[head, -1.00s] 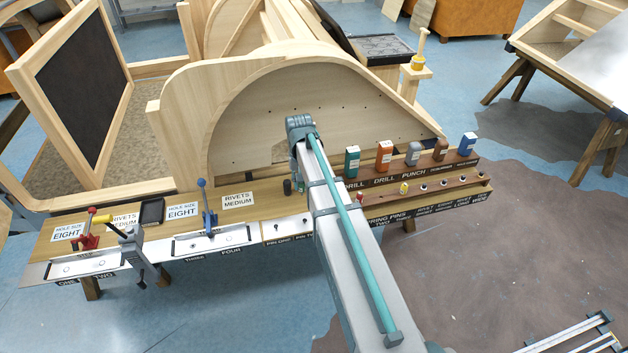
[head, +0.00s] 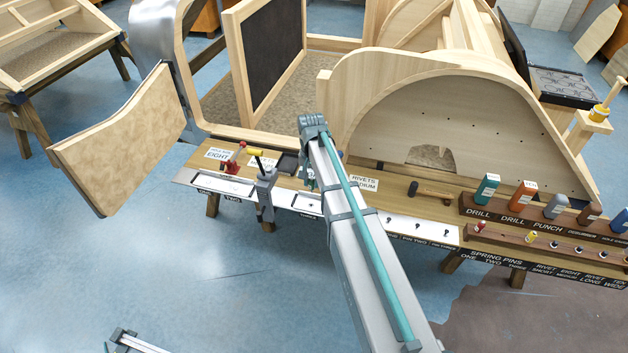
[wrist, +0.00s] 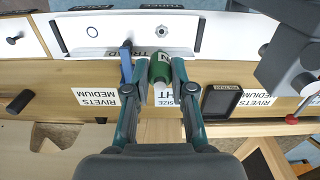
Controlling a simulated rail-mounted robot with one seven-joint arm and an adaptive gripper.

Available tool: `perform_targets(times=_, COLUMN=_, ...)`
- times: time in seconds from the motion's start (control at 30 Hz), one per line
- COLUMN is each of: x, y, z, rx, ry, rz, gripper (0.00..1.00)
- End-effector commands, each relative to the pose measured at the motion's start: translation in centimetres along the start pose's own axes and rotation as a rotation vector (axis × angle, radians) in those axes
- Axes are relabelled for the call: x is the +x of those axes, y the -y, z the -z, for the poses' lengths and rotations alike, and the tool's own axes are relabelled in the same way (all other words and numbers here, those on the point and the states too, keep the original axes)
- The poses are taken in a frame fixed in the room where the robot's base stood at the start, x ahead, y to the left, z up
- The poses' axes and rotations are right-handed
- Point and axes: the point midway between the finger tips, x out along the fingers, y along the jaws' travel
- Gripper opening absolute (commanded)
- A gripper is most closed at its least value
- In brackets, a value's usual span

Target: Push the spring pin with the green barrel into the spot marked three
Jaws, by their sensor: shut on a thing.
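In the wrist view my gripper (wrist: 160,84) is shut on the green barrel (wrist: 161,68), with one finger on each side of it. The barrel is in front of the metal plate with two round spots; the spot nearest the barrel (wrist: 162,32) is just above it in the picture, and the other spot (wrist: 92,32) is to the left. The barrel's pin is not clearly visible, and I cannot tell its height above the bench. The two-spot plate (head: 300,203) shows only partly beside my arm.
A blue-handled tool (wrist: 127,65) stands close to the left finger. A black tray (wrist: 222,101) lies nearby. Red (head: 480,227) and yellow (head: 530,237) spring pins sit in the rack.

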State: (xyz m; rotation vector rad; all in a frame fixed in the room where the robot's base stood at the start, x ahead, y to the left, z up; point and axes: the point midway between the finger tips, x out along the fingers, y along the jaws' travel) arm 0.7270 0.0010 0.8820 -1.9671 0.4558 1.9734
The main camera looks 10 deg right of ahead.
Motion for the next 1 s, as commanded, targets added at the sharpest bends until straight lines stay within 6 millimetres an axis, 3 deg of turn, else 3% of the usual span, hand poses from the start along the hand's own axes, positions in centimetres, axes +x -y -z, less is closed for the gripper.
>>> perform_targets(times=0.6, x=-0.1, y=0.0, z=0.0, rx=0.052, ry=-0.003, rz=0.002, gripper=0.0)
perform_targets(times=1.0, x=2.5, y=0.0, z=0.0, rx=0.052, ry=-0.002, rz=0.001, gripper=0.0)
